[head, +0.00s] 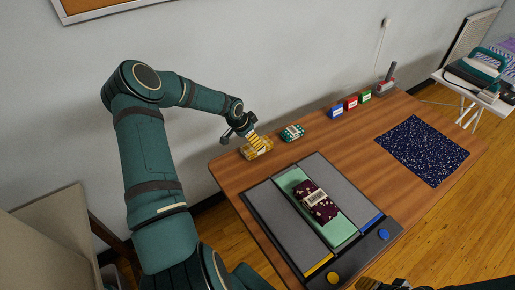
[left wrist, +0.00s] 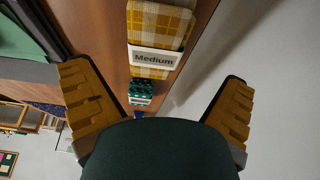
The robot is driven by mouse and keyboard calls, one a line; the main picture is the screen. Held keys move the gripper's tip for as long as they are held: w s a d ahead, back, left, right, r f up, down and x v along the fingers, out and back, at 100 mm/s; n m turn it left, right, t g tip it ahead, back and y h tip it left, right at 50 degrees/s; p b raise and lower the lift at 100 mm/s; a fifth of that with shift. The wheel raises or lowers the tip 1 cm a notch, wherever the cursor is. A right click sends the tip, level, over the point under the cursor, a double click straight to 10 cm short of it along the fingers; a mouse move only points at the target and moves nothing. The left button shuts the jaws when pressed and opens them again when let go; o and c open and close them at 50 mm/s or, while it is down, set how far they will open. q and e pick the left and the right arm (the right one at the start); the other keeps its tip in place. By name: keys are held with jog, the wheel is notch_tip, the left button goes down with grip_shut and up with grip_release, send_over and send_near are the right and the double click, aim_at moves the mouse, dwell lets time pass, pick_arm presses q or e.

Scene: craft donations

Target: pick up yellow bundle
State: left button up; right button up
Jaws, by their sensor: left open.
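The yellow plaid bundle (head: 262,152) lies near the left back edge of the wooden table. It also shows in the left wrist view (left wrist: 160,20), with a white band reading "Medium" around it. My left gripper (head: 253,141) is at the bundle in the head view and hides part of it. In the left wrist view my left gripper (left wrist: 155,78) has its two ribbed yellow fingers wide apart, with the bundle ahead between them and a gap on both sides. A small part of what looks like my right gripper (head: 398,285) shows at the bottom edge.
A green patterned bundle (head: 292,132) lies just right of the yellow one. A dark maroon bundle (head: 316,203) lies on the green middle panel (head: 343,231) of a grey tray. Small blue, red and green boxes (head: 351,103) stand at the back. A dark speckled mat (head: 422,150) lies right.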

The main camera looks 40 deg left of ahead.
pick_arm(q)
jog(key=shift+d+b+x, duration=0.15)
jog(key=shift+b+x, duration=0.15)
jog(key=shift+x, duration=1.5)
jog(key=shift+d+b+x, duration=0.15)
jog(key=shift+b+x, duration=0.15)
jog(key=shift+x, duration=1.45)
jog(key=shift+w+r, duration=0.15)
jog(key=shift+w, duration=0.05)
jog(key=c, duration=1.2)
